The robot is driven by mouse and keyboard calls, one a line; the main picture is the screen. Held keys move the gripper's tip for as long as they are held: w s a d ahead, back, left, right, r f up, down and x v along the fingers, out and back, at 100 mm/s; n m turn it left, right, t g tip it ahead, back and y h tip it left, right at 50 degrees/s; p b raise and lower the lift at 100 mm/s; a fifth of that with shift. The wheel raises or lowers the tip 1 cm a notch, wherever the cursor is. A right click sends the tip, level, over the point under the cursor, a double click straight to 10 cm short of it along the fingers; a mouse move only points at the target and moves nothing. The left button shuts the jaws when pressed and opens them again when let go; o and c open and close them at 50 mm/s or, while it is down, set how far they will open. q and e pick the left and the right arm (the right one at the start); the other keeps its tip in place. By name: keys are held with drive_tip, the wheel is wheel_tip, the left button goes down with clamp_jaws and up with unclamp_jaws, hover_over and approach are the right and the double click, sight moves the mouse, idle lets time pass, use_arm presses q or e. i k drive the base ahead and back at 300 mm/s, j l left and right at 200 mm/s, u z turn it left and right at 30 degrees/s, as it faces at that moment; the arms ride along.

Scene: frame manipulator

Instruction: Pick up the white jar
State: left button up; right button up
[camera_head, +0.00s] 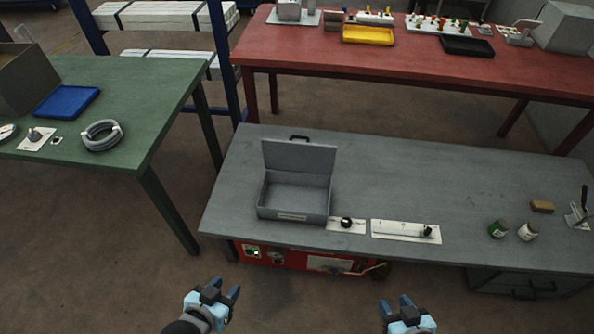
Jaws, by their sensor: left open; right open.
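The white jar (528,231) stands upright on the grey table (400,180), near its front right part. It is small, with a dark top. A green jar (498,229) stands just to its left, with a small gap between them. My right gripper (395,303) is open and empty in front of the table, well to the left of the white jar and lower in the picture. My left gripper (223,291) is open and empty, further left, also in front of the table. Neither gripper touches anything.
A tan block (542,206) lies behind the white jar, and a metal stand (579,214) is to its right. An open grey box (296,193) and white plates with dark knobs (405,231) occupy the left half. The table's middle back is clear. Green (150,100) and red (420,65) tables stand beyond.

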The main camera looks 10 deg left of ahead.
sight(529, 231)
drive_tip(key=z, duration=1.7)
drive_tip(key=u, duration=0.35)
drive_tip(key=i+l+u, duration=0.7)
drive_tip(key=u, duration=0.15)
drive_tip(key=i+l, duration=0.15)
drive_tip(key=l, duration=0.15)
drive_tip(key=i+l, duration=0.2)
drive_tip(key=i+l+u, duration=0.1)
drive_tip(key=l, duration=0.35)
drive_tip(key=i+l, duration=0.35)
drive_tip(key=l, duration=0.3)
drive_tip(key=i+j+u, duration=0.05)
